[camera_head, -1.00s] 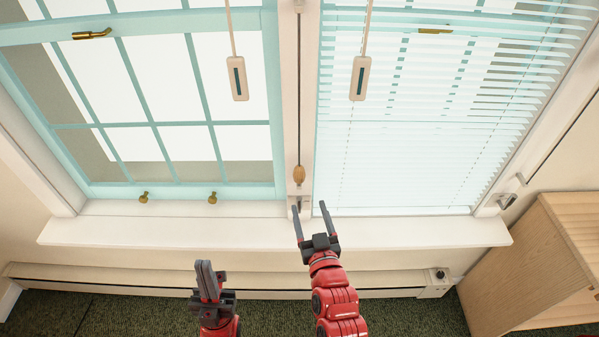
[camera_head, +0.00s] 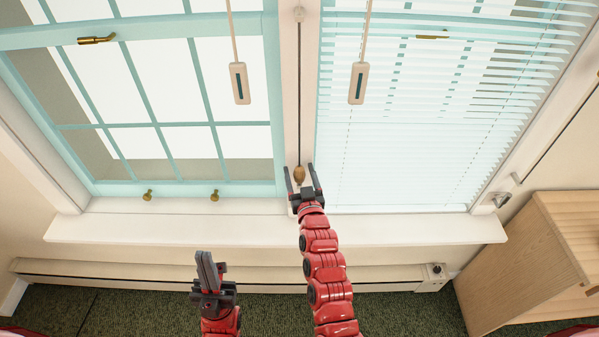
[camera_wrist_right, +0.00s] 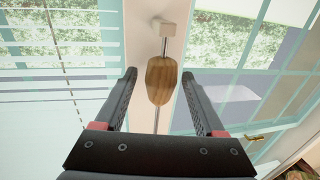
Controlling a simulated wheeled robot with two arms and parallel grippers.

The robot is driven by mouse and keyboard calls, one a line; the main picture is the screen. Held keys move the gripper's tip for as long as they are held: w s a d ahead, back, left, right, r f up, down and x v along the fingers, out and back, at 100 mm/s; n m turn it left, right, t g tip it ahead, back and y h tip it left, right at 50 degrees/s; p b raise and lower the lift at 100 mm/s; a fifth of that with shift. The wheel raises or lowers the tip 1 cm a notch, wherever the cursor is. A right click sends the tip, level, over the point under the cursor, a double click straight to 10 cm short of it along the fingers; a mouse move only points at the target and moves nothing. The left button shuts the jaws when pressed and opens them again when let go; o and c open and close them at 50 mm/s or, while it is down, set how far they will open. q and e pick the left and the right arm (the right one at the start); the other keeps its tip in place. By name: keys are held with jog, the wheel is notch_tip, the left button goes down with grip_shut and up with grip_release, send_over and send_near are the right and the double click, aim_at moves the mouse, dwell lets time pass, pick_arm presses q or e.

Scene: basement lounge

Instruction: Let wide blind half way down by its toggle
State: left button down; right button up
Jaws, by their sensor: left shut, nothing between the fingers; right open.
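The blind (camera_head: 420,150) hangs over the right-hand window with its white slats lowered. A wooden acorn-shaped toggle (camera_head: 299,174) hangs on a dark cord down the post between the windows. My right gripper (camera_head: 300,168) is open, its fingers on either side of the toggle. In the right wrist view the toggle (camera_wrist_right: 160,82) sits between the open fingers, with a gap showing on both sides. Two cream pulls with dark slots, a left one (camera_head: 239,84) and a right one (camera_head: 358,84), hang on cords higher up. My left gripper (camera_head: 207,258) is shut and empty, low in front of the sill.
The left-hand window (camera_head: 165,140) shows bare panes and brass fittings. A white sill (camera_head: 240,230) runs below both windows, above a baseboard heater (camera_head: 120,274). A wooden cabinet (camera_head: 530,250) stands at the right. The sill is clear.

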grip_shut()
dwell(1.4)
